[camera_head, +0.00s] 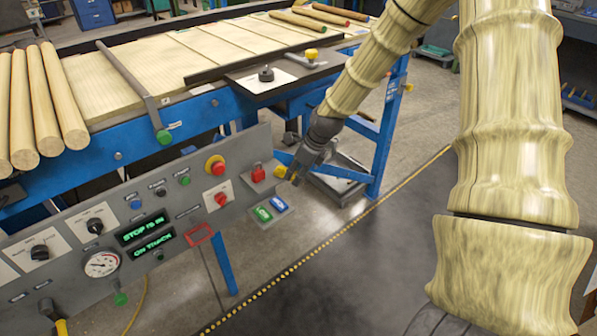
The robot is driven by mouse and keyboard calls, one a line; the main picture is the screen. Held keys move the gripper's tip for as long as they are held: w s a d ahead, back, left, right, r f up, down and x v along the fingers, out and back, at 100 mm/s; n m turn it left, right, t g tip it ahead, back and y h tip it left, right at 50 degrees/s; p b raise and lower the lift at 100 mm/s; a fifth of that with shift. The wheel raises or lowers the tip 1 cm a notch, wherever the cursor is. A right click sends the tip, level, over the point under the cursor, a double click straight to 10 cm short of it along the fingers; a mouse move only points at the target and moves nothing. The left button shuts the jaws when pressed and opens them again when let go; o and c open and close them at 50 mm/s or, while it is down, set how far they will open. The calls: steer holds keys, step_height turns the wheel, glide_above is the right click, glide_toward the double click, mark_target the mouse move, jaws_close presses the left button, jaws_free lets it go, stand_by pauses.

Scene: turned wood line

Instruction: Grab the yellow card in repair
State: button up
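A small yellow piece (280,171) shows at the right end of the grey control panel (185,235), just left of my gripper's tips. It may be the yellow card, but it is too small and partly covered to be sure. No "repair" label is readable. My gripper (293,176) is dark, at the end of the wood-patterned arm, and points down and left beside the yellow piece. I cannot tell whether its fingers touch it or how far apart they are. A red piece (258,174) sits left of it. A green card (262,214) and a blue card (279,204) lie below.
The panel carries a red stop button (216,167), knobs, a gauge (102,264) and a lit display (143,227). Behind is a blue bench (115,155) with wooden rods (45,110). The floor right of the dashed yellow line is clear.

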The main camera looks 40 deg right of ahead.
steer(key=o, duration=0.4)
steer(key=shift+o, duration=0.2)
steer(key=shift+r, duration=0.1)
steer(key=v, duration=1.1)
steer(key=shift+s+d+r, duration=0.15)
steer(key=shift+s+r, duration=0.05)
steer(key=shift+r, duration=0.15)
